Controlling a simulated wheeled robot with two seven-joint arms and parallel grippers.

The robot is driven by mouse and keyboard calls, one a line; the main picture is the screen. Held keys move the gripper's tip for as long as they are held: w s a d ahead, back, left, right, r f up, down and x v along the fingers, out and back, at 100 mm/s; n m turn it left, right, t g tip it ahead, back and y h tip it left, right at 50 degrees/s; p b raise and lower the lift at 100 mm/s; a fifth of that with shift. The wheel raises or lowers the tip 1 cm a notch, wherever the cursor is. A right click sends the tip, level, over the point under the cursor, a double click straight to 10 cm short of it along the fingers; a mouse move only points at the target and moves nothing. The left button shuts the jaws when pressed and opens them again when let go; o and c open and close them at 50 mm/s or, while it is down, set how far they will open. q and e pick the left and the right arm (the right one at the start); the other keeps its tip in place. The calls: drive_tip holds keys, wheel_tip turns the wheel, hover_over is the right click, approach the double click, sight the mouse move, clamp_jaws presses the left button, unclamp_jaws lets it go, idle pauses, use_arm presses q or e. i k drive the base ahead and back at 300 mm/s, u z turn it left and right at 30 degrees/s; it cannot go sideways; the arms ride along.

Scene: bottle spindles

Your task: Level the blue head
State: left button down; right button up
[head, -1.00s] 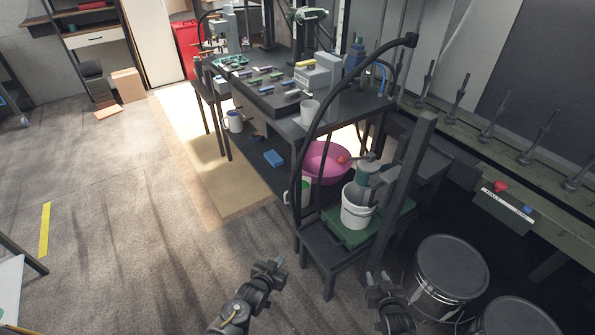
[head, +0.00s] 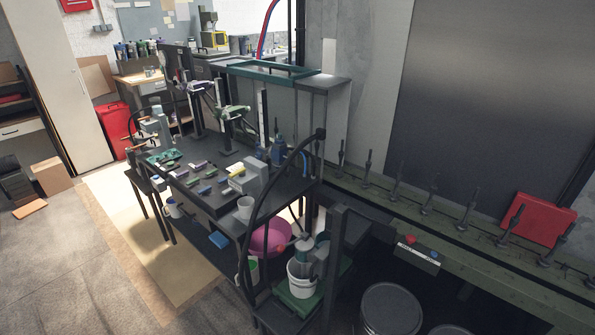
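Several upright posts stand along the back of the dark work table (head: 200,205). One carries a pale purple head (head: 196,88) and another a green head (head: 235,112). A small blue upright thing (head: 277,151) stands at the table's right end, beside a post. I cannot tell whether it is the blue head, or whether it is level or tilted. Neither of my grippers shows in the head view.
A grey box (head: 256,177) and a white cup (head: 245,207) stand on the table's right part. Below are a magenta basin (head: 268,237) and a white bucket (head: 300,280). A green rail with several spindles (head: 433,193) runs right. Open floor (head: 60,265) lies left.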

sight(278, 152)
drive_tip(key=z, duration=2.1)
drive_tip(key=i, duration=1.5)
drive_tip(key=u, duration=3.65)
